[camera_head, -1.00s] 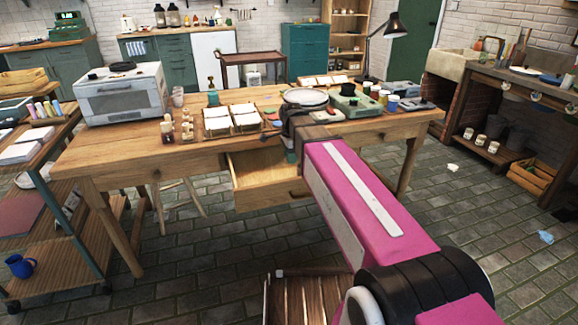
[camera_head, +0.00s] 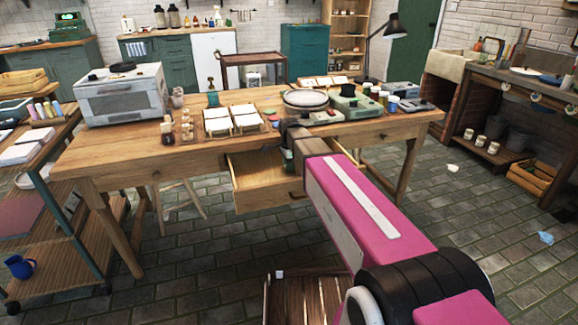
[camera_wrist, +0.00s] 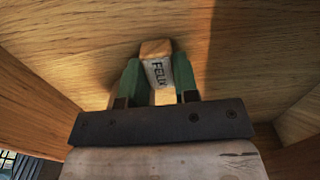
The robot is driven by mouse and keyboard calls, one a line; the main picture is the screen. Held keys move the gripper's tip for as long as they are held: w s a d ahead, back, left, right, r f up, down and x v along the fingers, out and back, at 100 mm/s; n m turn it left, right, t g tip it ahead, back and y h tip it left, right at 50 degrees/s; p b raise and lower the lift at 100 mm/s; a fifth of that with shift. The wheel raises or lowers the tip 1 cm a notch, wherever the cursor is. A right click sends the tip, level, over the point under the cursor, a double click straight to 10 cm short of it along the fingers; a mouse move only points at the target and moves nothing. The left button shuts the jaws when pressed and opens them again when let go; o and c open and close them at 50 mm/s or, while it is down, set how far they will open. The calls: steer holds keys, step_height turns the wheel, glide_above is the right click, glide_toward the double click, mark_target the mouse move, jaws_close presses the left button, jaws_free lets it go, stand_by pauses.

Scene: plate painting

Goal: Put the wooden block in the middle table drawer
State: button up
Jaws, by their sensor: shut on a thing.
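The wooden block (camera_wrist: 157,72) shows in the wrist view, with an orange-brown top and a pale side lettered "FELIX". My gripper (camera_wrist: 159,82) is shut on it, with a green finger on each side. Behind the block, the wooden inside of the drawer (camera_wrist: 85,50) fills the wrist view; I cannot tell whether the block touches it. In the head view the middle table drawer (camera_head: 262,190) is pulled open under the wooden table (camera_head: 120,150). My gripper is at the drawer's right part there, and my pink arm hides the block.
The tabletop holds a white oven (camera_head: 122,97), wooden trays (camera_head: 232,118), a round pan (camera_head: 305,99) and a green device (camera_head: 357,105). A slatted wooden thing (camera_head: 305,298) stands at the bottom. The stone floor (camera_head: 200,265) left of it is clear.

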steer(key=o, duration=0.7)
steer(key=shift+f, duration=0.1)
step_height(320, 180, up, 12)
steer(key=shift+r, duration=0.15)
stand_by(0.4)
